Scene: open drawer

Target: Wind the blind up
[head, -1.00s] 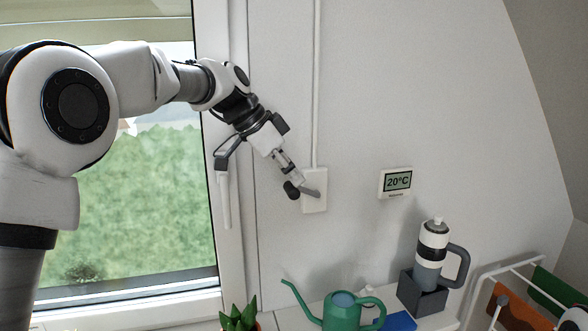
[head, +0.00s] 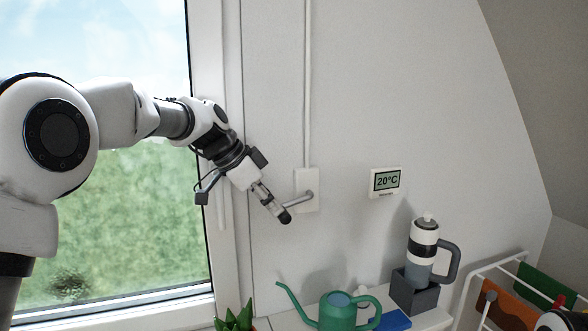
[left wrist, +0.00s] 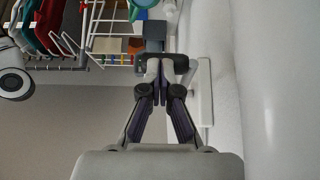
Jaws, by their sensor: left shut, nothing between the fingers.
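The blind does not show in the window (head: 130,200) now; sky and hedge fill the visible glass. The winder is a white wall plate (head: 306,177) with a thin white tube (head: 307,90) rising above it and a short grey crank (head: 302,199) at its front. My left gripper (head: 283,214) is shut, its tips close to the crank's lower left end. In the left wrist view, the shut fingers (left wrist: 160,75) overlap a dark bar-shaped part (left wrist: 182,64) beside the white plate (left wrist: 205,85). I cannot tell whether they touch it. My right gripper is not in view.
A green watering can (head: 345,312), a blue item (head: 395,320) and a bottle (head: 424,245) in a dark holder stand on the ledge below. A thermostat (head: 386,181) hangs right of the winder. A drying rack (head: 490,268) stands at lower right.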

